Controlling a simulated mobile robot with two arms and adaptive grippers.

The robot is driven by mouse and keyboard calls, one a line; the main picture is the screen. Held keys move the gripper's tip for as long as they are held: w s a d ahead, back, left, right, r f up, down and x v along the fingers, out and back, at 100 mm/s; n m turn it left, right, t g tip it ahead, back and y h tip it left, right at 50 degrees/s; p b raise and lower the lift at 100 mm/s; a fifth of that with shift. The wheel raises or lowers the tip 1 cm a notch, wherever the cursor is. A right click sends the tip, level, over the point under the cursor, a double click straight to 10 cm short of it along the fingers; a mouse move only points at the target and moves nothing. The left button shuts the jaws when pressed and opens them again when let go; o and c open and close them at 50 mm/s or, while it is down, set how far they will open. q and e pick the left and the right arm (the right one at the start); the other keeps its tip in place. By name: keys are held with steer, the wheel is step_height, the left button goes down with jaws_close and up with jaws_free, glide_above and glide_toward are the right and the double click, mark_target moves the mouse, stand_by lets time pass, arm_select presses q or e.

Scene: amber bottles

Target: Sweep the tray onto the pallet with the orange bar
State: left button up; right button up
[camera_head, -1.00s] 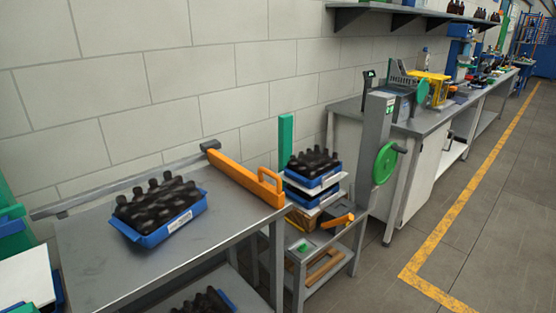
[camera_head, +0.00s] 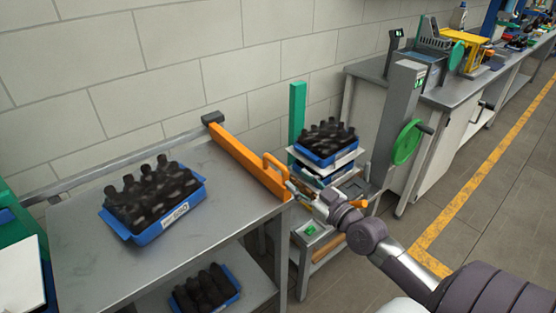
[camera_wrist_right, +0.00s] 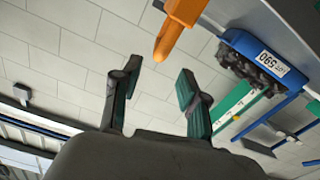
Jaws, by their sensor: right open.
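The orange bar (camera_head: 240,158) lies along the right edge of the metal table, with a loop handle (camera_head: 268,160) at its near end. A blue tray (camera_head: 152,236) full of dark bottles sits on the table left of the bar. Right of the table stands a stack of blue trays (camera_head: 327,161) and white sheets; any pallet under it is hidden. My right gripper (camera_head: 288,183) is open close to the bar's handle. In the right wrist view, the open fingers (camera_wrist_right: 160,72) have nothing between them, and an orange piece (camera_wrist_right: 183,22) shows beyond. My left gripper is out of view.
A rail (camera_head: 110,168) runs along the table's back edge. A green post (camera_head: 297,115) stands behind the stack. A green handwheel (camera_head: 407,143) on a grey column is to its right. Another bottle tray (camera_head: 236,295) sits on the lower shelf.

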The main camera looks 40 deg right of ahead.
mark_target(283, 168)
steer(key=w, duration=0.3)
steer(key=w+p, duration=0.1)
steer(key=w, duration=0.6)
steer(key=shift+a+f, duration=0.15)
steer(key=shift+a, duration=0.1)
steer(key=shift+c, duration=0.3)
jaws_close()
